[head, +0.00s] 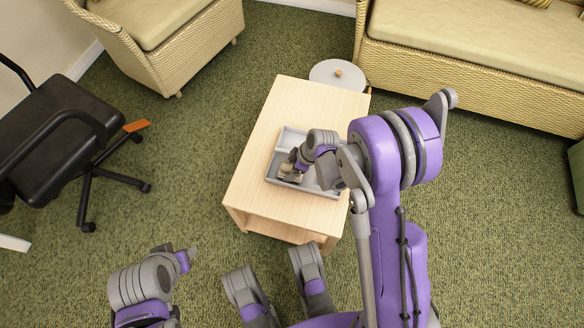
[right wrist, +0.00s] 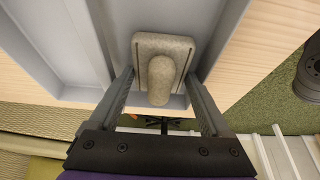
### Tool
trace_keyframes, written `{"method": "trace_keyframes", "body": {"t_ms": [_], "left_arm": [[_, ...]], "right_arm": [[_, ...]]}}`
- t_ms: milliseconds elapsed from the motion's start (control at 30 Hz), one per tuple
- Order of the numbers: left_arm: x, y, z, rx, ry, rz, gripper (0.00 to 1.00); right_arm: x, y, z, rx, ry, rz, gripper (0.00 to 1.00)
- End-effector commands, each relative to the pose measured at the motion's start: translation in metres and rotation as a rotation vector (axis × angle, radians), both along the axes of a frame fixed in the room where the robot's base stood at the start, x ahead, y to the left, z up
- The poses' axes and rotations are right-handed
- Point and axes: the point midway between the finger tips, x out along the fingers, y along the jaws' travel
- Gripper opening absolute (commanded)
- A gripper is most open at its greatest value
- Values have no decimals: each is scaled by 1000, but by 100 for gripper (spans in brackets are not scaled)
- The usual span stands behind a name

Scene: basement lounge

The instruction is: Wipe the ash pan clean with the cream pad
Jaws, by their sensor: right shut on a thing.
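The grey ash pan (head: 291,138) lies on the light wooden table, and its walls and a divider also show in the right wrist view (right wrist: 60,45). The cream pad (head: 288,169) is a rounded block with a knob-like handle. In the right wrist view the pad (right wrist: 160,45) is inside the pan, close to a wall. My right gripper (right wrist: 162,98) reaches down into the pan and is shut on the pad, one finger on each side. My left gripper (head: 187,255) is low at the left, away from the table; its fingers are unclear. Ash cannot be made out.
The wooden table (head: 255,150) has bare top around the pan. A round grey disc with a knob (head: 338,74) is beyond its far end. A wicker sofa (head: 480,60), a wicker armchair (head: 165,40) and a black office chair (head: 60,130) stand around on green carpet.

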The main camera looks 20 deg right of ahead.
Motion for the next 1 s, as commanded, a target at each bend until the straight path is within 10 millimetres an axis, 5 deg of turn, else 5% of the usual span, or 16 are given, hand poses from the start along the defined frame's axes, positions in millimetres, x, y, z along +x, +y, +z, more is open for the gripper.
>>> {"method": "trace_keyframes", "body": {"t_ms": [1000], "left_arm": [[0,0,-1,0,0,0,50]], "right_arm": [[-42,-57,-1,-7,5,-2,37]]}}
